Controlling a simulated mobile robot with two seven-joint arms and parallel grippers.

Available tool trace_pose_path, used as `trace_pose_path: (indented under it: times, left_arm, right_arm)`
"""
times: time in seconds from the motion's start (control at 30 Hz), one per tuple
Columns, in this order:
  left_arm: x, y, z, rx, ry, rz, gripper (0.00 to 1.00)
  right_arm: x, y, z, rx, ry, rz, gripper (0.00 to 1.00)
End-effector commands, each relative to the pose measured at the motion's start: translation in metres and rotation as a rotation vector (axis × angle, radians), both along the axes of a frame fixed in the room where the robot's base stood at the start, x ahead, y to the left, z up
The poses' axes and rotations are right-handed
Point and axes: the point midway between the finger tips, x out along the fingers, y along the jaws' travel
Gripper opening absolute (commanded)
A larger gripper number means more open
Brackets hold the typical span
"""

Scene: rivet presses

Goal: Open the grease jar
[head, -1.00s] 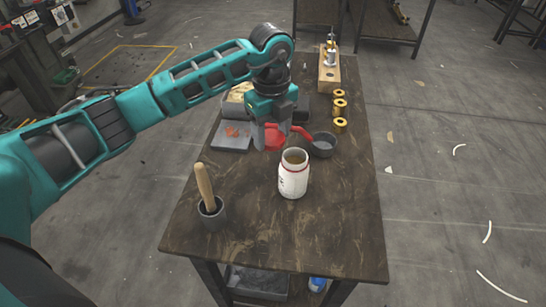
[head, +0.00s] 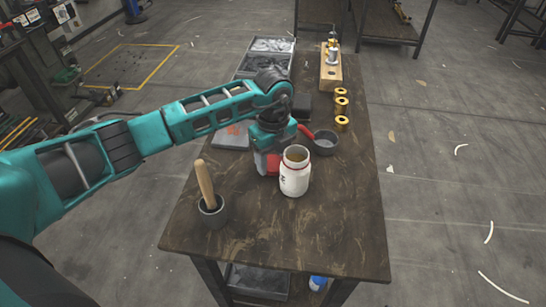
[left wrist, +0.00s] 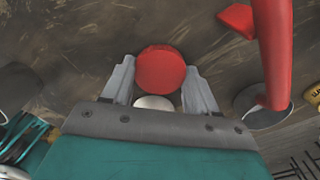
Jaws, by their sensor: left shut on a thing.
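The grease jar (head: 293,180) is white and stands upright on the table, its round mouth uncovered and brownish inside. My left gripper (head: 267,164) points down just left of the jar. It is shut on the red lid (head: 262,165). In the left wrist view the round red lid (left wrist: 162,68) sits between the two grey fingers (left wrist: 160,78). A pale rounded thing (left wrist: 153,102) shows below the lid there; I cannot tell what it is. Whether the lid touches the table is hidden. My right gripper is not in view.
A grey cup (head: 211,208) with a wooden-handled tool stands front left. A grey pan (head: 326,142) with a red handle is behind the jar. Several brass rings (head: 341,107) and a wooden block (head: 331,75) line the back right. The front right table is clear.

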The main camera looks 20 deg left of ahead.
Motion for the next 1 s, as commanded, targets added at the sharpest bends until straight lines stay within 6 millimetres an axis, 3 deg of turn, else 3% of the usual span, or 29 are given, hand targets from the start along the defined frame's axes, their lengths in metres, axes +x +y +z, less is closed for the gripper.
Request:
trace_pose_path:
  times: [0.03, 0.07, 0.3, 0.67, 1.0]
  left_arm:
    - [0.0, 0.0, -0.003, 0.0, 0.001, 0.0, 0.22]
    - [0.0, 0.0, -0.002, 0.0, 0.001, 0.0, 0.6]
    - [0.0, 0.0, -0.002, 0.0, 0.001, 0.0, 0.83]
    - [0.001, 0.0, 0.007, -0.001, -0.002, 0.0, 0.84]
    - [0.001, 0.0, 0.076, 0.0, -0.004, 0.0, 0.84]
  right_arm:
    - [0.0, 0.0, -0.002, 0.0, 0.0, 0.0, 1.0]
    - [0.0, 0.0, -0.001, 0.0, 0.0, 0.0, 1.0]
    - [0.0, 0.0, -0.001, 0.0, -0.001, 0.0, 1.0]
    - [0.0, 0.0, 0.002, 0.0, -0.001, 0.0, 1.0]
    - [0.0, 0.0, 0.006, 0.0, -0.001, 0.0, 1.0]
